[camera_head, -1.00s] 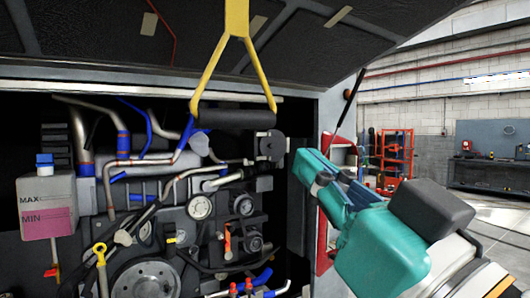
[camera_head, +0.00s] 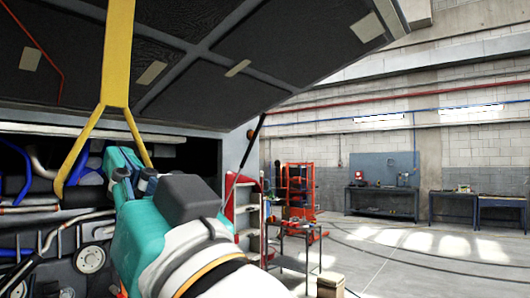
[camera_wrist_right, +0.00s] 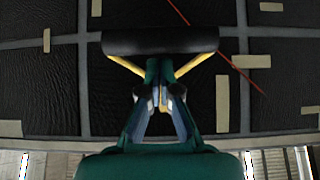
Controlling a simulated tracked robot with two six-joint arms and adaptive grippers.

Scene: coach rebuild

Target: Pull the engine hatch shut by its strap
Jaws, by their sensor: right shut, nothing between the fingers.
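The engine hatch (camera_head: 190,55) is raised, its dark padded underside above the engine bay. A yellow strap (camera_head: 117,55) hangs from it and splits into two legs. Its black bar handle (camera_wrist_right: 160,40) shows whole in the right wrist view, but my gripper largely hides it in the head view. My right gripper (camera_head: 122,163) is in front of the strap's lower end. In the wrist view its fingertips (camera_wrist_right: 160,65) are shut and empty, just below the bar's middle in the picture. Whether they touch the bar I cannot tell. My left gripper is not in view.
The engine (camera_head: 90,258) fills the bay at lower left. A thin strut (camera_head: 243,162) runs up to the hatch's right side. The floor at right is mostly clear.

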